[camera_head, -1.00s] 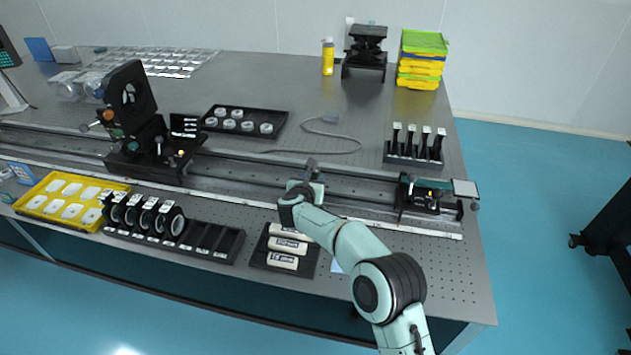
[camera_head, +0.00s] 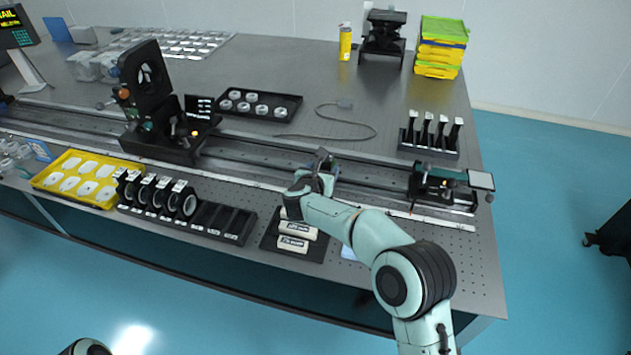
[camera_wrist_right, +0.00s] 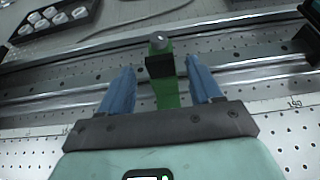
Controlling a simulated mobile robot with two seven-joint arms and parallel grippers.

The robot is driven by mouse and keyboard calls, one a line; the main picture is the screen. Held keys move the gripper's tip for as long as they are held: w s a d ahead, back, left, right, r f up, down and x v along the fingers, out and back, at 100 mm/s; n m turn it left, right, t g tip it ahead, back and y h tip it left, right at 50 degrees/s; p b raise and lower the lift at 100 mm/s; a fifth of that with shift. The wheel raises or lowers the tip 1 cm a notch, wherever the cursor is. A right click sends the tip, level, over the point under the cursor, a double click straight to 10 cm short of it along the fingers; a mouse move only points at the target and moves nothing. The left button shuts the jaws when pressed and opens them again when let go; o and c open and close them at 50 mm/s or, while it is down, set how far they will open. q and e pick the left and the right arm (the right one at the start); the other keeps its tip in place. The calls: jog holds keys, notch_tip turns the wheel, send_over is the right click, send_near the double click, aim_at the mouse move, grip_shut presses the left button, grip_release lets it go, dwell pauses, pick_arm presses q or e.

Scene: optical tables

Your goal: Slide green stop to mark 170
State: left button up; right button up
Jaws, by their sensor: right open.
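The green stop (camera_wrist_right: 167,92) shows in the right wrist view, with a black block and a round grey knob at its far end. It sits at the rail (camera_wrist_right: 240,72). My right gripper (camera_wrist_right: 160,72) is open, one blue finger on each side of the stop, with visible gaps. In the head view my right gripper (camera_head: 324,165) is over the rail, and the stop is mostly hidden there. A white scale strip (camera_wrist_right: 285,125) runs along the near side, with a small number at right. My left gripper is out of view.
A black lens carriage (camera_head: 165,125) stands on the rail at left, and another carriage (camera_head: 443,190) at its right end. A black tray (camera_head: 270,243) with white labelled blocks lies close to my right arm. The rail between gripper and right carriage looks clear.

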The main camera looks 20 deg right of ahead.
jog(key=v, duration=0.9)
jog(key=shift+b, duration=0.35)
